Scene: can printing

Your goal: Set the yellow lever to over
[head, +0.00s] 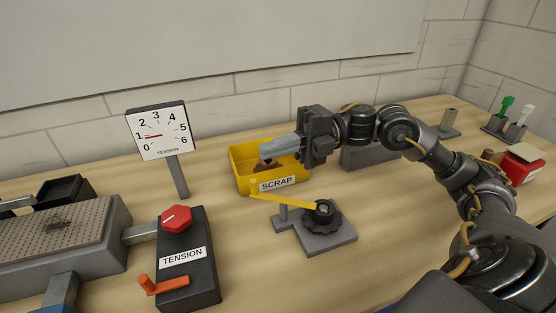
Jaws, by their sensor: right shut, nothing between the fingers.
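The yellow lever (285,198) is a flat bar on a black knobbed pivot, mounted on a grey base plate (330,238). It points left from the pivot, its far end just in front of the yellow scrap bin and near a small grey post (282,216). My right gripper (265,152) is shut and empty, its fingers pointing left above the scrap bin, behind and above the lever and apart from it. My left gripper is not in view.
The yellow bin (243,176) labelled SCRAP holds some dark scraps. A tension box (180,284) with a red knob and orange handle stands to the left, with a dial gauge (163,131) behind it. A red box (522,165) is at the right. Bare table lies right of the lever.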

